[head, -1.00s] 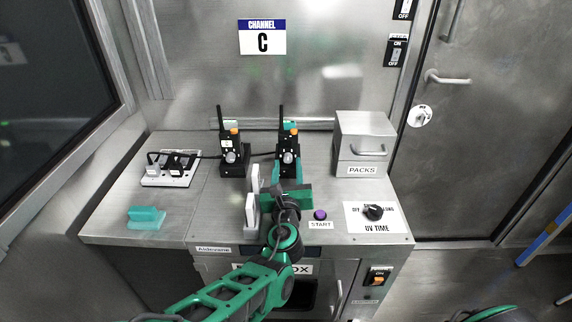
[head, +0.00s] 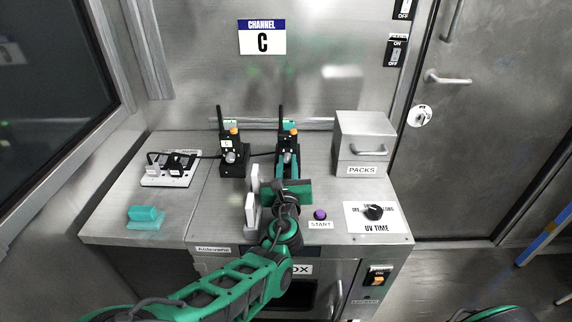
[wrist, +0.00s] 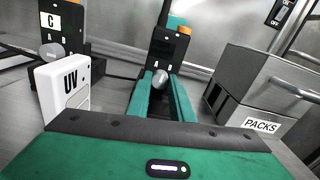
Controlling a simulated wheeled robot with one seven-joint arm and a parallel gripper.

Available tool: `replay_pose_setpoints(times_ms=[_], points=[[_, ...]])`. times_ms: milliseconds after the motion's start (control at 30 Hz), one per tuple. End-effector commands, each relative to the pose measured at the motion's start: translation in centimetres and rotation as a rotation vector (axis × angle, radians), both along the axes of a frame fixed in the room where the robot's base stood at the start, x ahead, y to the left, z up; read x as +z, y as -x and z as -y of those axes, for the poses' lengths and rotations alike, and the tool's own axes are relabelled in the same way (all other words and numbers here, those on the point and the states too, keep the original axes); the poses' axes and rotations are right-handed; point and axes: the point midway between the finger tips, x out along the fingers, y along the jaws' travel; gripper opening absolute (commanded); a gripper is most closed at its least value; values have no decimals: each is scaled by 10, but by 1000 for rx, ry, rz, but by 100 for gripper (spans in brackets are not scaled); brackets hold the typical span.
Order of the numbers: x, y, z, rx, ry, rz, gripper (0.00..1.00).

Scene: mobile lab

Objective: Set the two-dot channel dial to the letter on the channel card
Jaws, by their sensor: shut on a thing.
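The channel card (head: 262,37) on the back wall reads "C". Two black radios with orange-topped knobs stand on the bench: a left radio (head: 228,168) and a right radio (head: 282,143). Each has a silver round dial on its front. In the wrist view my gripper (wrist: 161,80) has its teal fingers on both sides of the right radio's dial (wrist: 161,77), shut on it. The left radio's dial (wrist: 52,52) is free, and a "C" shows on a label above it. The dots marking the right radio and its dial setting are too small to read.
A white UV unit (wrist: 64,92) stands close left of my gripper. The metal PACKS box (head: 362,140) is to the right. A purple START button (head: 320,214) and UV TIME knob (head: 373,212) are at front right. A power strip (head: 168,170) and teal block (head: 146,215) are left.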

Motion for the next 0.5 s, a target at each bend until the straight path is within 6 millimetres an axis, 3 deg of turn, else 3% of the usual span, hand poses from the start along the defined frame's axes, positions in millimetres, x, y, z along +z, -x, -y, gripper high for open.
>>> replay_pose_setpoints(times_ms=[500], points=[[0, 0, 2, -3, -355, 11, 0]])
